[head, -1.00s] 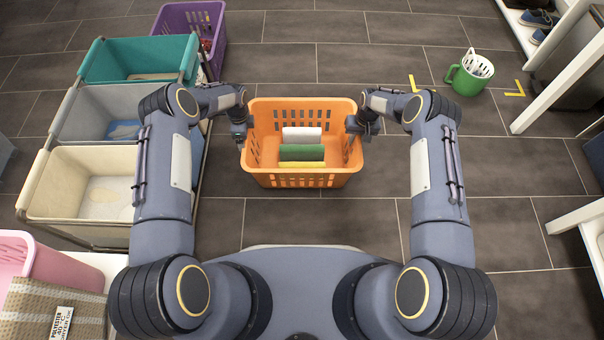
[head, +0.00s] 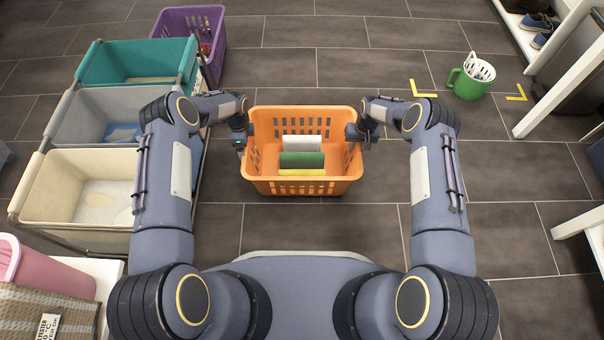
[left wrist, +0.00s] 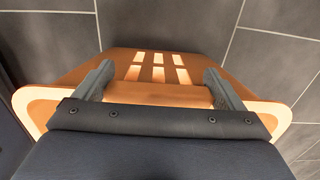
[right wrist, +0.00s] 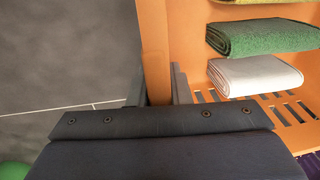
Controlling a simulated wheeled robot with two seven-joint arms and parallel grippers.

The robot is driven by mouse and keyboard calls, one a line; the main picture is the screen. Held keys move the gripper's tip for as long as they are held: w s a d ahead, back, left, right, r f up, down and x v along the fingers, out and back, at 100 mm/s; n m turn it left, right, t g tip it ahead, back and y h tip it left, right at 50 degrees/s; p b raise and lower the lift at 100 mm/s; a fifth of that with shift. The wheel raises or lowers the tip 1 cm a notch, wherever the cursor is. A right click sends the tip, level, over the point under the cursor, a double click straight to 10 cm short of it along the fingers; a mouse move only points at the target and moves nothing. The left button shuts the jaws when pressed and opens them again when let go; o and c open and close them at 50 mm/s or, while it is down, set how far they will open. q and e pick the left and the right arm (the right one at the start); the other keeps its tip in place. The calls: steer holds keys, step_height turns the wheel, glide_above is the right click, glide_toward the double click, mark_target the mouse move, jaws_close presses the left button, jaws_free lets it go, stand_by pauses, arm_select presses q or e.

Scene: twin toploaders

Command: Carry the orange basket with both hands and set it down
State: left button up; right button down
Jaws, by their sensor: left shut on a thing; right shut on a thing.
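The orange basket (head: 302,187) is held level in front of me in the head view, between my two arms. Folded cloths lie inside it: a white one (head: 302,144), a green one (head: 302,160) and a yellow one (head: 302,173). My left gripper (head: 243,143) is shut on the basket's left side; the left wrist view shows its fingers around the orange rim (left wrist: 160,94). My right gripper (head: 357,136) is shut on the right side; the right wrist view shows the orange wall (right wrist: 155,50) between its fingers. The basket's underside is hidden.
A frame with teal (head: 135,62), grey (head: 85,110) and cream bins (head: 75,230) stands at left, a purple basket (head: 205,20) behind it. A green bucket (head: 468,82) stands between yellow floor marks (head: 423,88) at right. White shelves (head: 560,75) edge the right. The middle floor is clear.

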arm_select(q)
steer(key=shift+f+b, duration=1.3)
steer(key=shift+f, duration=0.2)
arm_select(e)
steer(key=shift+w+f, duration=0.15)
steer(key=shift+f, duration=1.25)
arm_select(q)
steer(key=o, duration=1)
steer(key=shift+f, duration=0.1)
arm_select(e)
steer(key=c, duration=1.8)
jaws_free()
steer(key=shift+f, duration=0.15)
arm_select(q)
steer(key=shift+o, duration=0.7)
arm_select(e)
steer(key=o, duration=0.5)
steer(key=shift+c, duration=0.2)
arm_select(q)
step_height(320, 180, up, 12)
steer(key=shift+f, duration=0.15)
steer(key=shift+r, duration=0.2)
arm_select(e)
steer(key=shift+r, duration=0.2)
step_height(320, 180, up, 12)
steer(key=d, duration=0.1)
steer(key=shift+d+f, duration=0.15)
